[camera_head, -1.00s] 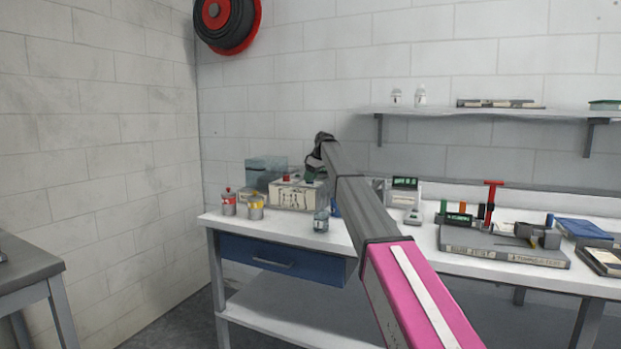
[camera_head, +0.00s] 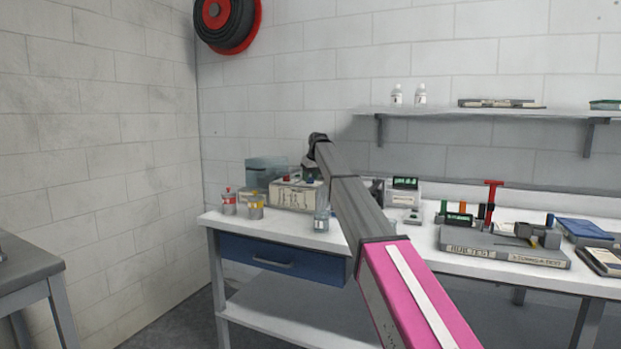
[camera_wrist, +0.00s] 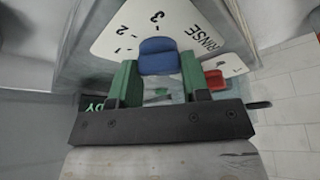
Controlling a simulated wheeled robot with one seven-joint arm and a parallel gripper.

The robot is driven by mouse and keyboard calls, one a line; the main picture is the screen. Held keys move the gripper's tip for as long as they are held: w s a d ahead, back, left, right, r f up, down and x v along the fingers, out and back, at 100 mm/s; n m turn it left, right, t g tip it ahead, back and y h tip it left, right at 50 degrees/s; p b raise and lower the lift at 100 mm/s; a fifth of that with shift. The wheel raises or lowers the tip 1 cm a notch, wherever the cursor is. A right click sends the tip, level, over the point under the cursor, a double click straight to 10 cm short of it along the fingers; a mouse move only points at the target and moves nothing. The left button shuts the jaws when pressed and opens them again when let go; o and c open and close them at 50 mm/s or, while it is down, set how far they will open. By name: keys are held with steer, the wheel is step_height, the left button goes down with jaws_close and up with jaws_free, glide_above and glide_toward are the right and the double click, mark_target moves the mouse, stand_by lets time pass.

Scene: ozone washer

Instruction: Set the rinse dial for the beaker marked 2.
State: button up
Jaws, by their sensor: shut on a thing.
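The rinse dial is a blue knob (camera_wrist: 160,52) on a white plate (camera_wrist: 112,40) printed "RINSE" with the numbers 1, 2 and 3. My gripper (camera_wrist: 160,74) has its two green fingers on either side of the blue knob and is shut on it. I cannot tell which number the knob points to. In the head view the washer (camera_head: 290,197) is a pale box at the back of the bench, with my gripper at its top. A small clear glass vessel (camera_head: 321,222) stands in front of it; its mark is unreadable.
A red knob (camera_wrist: 214,79) sits beside the blue one on another white plate. Two cans, one with red (camera_head: 229,204) and one with yellow (camera_head: 255,208), stand left of the washer. The front bench edge is clear.

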steer(key=m+h, duration=0.1)
steer(key=m, duration=0.1)
steer(key=m+t+h, duration=0.1)
steer(key=m, duration=0.2)
steer(key=shift+a+m, duration=0.1)
steer(key=shift+m, duration=0.2)
steer(key=m+h, duration=0.2)
steer(key=m, duration=0.3)
stand_by(0.4)
steer(key=o, duration=0.9)
steer(key=v, duration=1.1)
steer(key=shift+w+a, duration=0.1)
steer(key=shift+w, duration=0.05)
